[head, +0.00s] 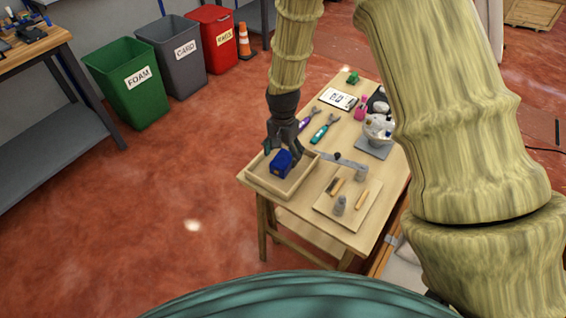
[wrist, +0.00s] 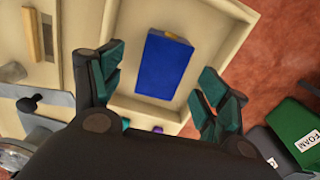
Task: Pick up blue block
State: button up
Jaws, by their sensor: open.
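The blue block (head: 281,163) sits in a shallow wooden tray (head: 268,187) at the near left corner of the wooden table. In the wrist view the block (wrist: 163,66) lies inside the tray with bare tray floor around it. My gripper (head: 279,152) is open above the tray in the head view. In the wrist view its dark fingers with teal pads (wrist: 160,80) are spread to either side of the block, and nothing is between them in their grip. The exact height of the fingertips over the block is hard to tell.
Tools, a clipboard (head: 338,98) and a bowl (head: 378,128) lie farther back. Bins, including the green one (head: 126,85), stand on the floor beyond.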

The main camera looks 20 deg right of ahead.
aim_at(283, 159)
jog(key=f, duration=0.1)
jog(key=f+p, duration=0.1)
jog(key=f, duration=0.1)
jog(key=shift+w+d+f, duration=0.1)
jog(key=shift+w, duration=0.2)
jog(key=shift+f+p, duration=0.3)
jog(key=shift+f, duration=0.6)
jog(key=c, duration=1.5)
jog(key=shift+c, duration=0.5)
jog(key=shift+r, duration=0.1)
